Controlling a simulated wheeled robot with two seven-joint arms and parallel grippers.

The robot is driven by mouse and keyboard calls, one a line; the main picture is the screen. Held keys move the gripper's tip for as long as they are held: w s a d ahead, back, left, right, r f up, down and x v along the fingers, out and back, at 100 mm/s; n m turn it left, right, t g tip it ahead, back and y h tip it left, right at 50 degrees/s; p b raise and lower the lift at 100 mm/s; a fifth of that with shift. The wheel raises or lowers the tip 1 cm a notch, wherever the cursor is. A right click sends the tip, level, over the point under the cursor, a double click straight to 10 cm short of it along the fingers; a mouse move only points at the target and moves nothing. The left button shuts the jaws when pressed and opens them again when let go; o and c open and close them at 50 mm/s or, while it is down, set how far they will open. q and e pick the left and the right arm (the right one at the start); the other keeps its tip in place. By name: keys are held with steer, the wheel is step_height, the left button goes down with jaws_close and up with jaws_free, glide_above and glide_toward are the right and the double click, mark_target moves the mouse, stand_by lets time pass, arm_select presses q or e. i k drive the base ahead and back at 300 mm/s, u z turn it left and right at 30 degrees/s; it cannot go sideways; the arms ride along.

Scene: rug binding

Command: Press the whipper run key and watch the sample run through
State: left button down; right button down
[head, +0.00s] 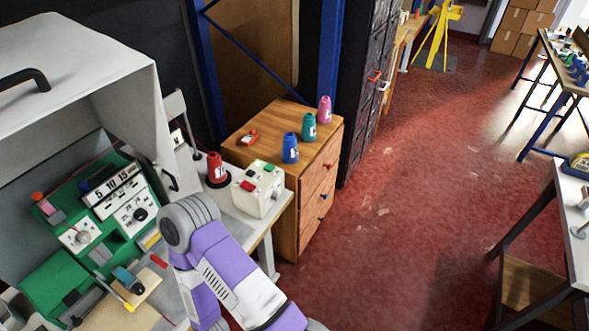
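A white control box (259,192) stands at the right end of the work surface. A green key (269,168) and a red key (248,186) show on its top; I cannot tell which is the run key. A green machine (110,235) with number displays and dials stands at the left under a grey hood. Small parts (130,281) lie at its front; no sample is clearly recognisable. A purple and white arm of mine bends in front of the machine, its elbow left of and below the box. Neither gripper shows in the head view.
A red thread cone (216,168) stands on a dark base beside the box. A wooden drawer cabinet (290,158) behind it carries blue, green and pink cones. The hood (85,70) overhangs the machine. Red floor (420,200) is open at the right, before a workbench (573,215).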

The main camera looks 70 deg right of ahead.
mark_target(269, 167)
steer(key=z, duration=0.9)
steer(key=k, duration=1.2)
steer(key=z, duration=1.4)
steer(key=i, duration=1.75)
steer(key=u, duration=1.25)
steer(key=i, duration=0.7)
steer(key=u, duration=0.65)
